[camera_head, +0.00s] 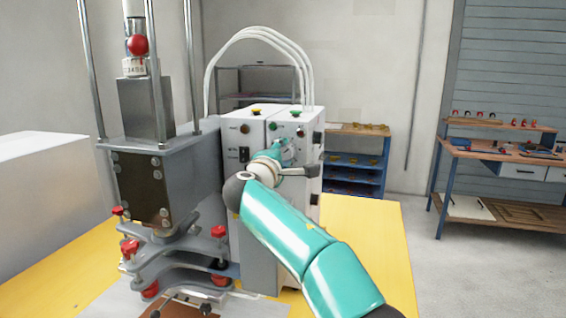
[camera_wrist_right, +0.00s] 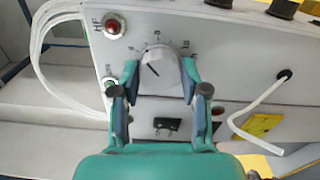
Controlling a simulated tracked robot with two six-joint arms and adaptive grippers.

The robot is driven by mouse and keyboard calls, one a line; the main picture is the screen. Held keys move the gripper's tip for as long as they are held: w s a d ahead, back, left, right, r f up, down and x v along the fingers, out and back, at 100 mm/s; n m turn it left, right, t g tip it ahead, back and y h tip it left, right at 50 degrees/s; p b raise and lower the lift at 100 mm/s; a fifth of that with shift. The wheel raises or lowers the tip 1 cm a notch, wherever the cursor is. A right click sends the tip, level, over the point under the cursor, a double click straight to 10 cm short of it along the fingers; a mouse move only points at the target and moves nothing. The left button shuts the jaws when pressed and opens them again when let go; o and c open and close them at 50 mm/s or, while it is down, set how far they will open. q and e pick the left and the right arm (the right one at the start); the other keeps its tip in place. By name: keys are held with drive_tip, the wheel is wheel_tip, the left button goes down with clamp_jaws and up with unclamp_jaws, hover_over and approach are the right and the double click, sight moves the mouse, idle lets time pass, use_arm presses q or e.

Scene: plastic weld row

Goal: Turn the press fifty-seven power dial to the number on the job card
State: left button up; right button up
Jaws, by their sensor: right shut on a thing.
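The power dial (camera_wrist_right: 160,72) is a pale round knob with a dark pointer line on the press's control box, with small numbers around it too blurred to read surely. My right gripper (camera_wrist_right: 160,80) is shut on the dial, one finger at each side. In the head view my right gripper (camera_head: 284,153) is at the front of the white control box (camera_head: 309,150), and its arm hides the dial there. The press (camera_head: 150,150) stands to the left. I cannot make out a job card in either view. My left gripper is not in view.
A red HF lamp (camera_wrist_right: 113,26) and a green button sit left of the dial in the wrist view. A bent white lever (camera_wrist_right: 262,112) juts out on the right. The yellow table (camera_head: 375,235) is bare right of my arm. A workbench (camera_head: 500,160) stands far right.

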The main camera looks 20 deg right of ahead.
drive_tip(key=shift+f+m, duration=0.5)
drive_tip(key=shift+m, duration=0.1)
drive_tip(key=o, duration=0.8)
drive_tip(key=shift+c, duration=0.2)
drive_tip(key=o, duration=0.4)
drive_tip(key=shift+d+r, duration=0.1)
drive_tip(key=shift+r, duration=0.05)
drive_tip(key=shift+c, duration=0.2)
drive_tip(key=shift+r, duration=0.1)
drive_tip(key=shift+s+r, duration=0.1)
drive_tip(key=v, duration=1.2)
